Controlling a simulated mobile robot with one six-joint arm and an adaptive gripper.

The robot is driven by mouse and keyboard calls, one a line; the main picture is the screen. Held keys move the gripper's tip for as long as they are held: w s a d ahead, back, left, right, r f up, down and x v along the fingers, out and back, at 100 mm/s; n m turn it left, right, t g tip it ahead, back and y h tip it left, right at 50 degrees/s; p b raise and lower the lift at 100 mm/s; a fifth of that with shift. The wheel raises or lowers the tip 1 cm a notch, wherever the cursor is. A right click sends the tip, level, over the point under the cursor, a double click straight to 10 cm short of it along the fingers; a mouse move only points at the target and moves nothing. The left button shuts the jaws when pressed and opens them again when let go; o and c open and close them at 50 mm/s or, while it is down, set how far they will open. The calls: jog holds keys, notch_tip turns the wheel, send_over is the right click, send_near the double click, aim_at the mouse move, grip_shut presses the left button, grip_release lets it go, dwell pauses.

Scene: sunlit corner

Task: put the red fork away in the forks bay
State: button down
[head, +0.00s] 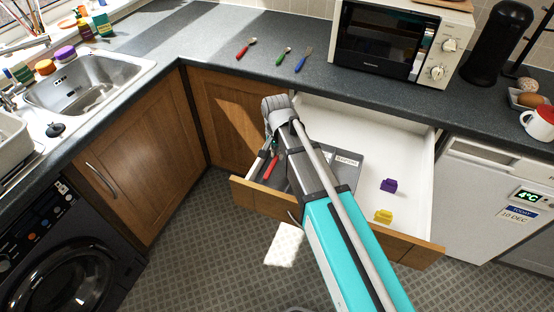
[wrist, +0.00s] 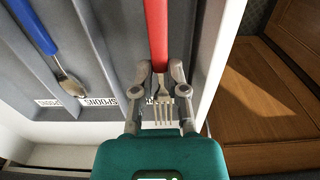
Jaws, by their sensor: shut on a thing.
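My gripper (wrist: 161,78) is shut on the red fork (wrist: 156,32), gripping it near the neck, with its tines toward the wrist camera. The fork is over the bay nearest the tray's outer side wall; I cannot tell if it touches the floor. Its red handle also shows in the head view (head: 270,168), left of my arm. The grey cutlery tray (head: 374,158) is in the open drawer. One bay label reads SPOONS (wrist: 100,101); the forks bay's label is not readable. A blue-handled spoon (wrist: 43,32) lies in another bay.
A purple block (head: 389,185) and a yellow block (head: 383,216) lie in the drawer right of the tray. On the counter are a red spoon (head: 243,50), a green spoon (head: 284,56) and a blue fork (head: 302,62). A microwave (head: 390,42) stands behind the drawer.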

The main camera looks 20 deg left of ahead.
aim_at(278, 165)
jog(key=shift+w+f+b, duration=0.35)
jog(key=shift+f+b, duration=0.1)
jog(key=shift+f, duration=0.15)
notch_tip(278, 165, down, 3)
jog(key=b, duration=0.3)
jog(key=shift+r, duration=0.1)
jog(key=shift+f, duration=0.35)
jog(key=c, duration=1)
grip_release()
jog(key=shift+o, duration=0.2)
jog(key=shift+r, duration=0.2)
notch_tip(278, 165, up, 12)
jog(key=p, duration=1.2)
jog(key=shift+r, duration=0.15)
jog(key=shift+d, duration=0.1)
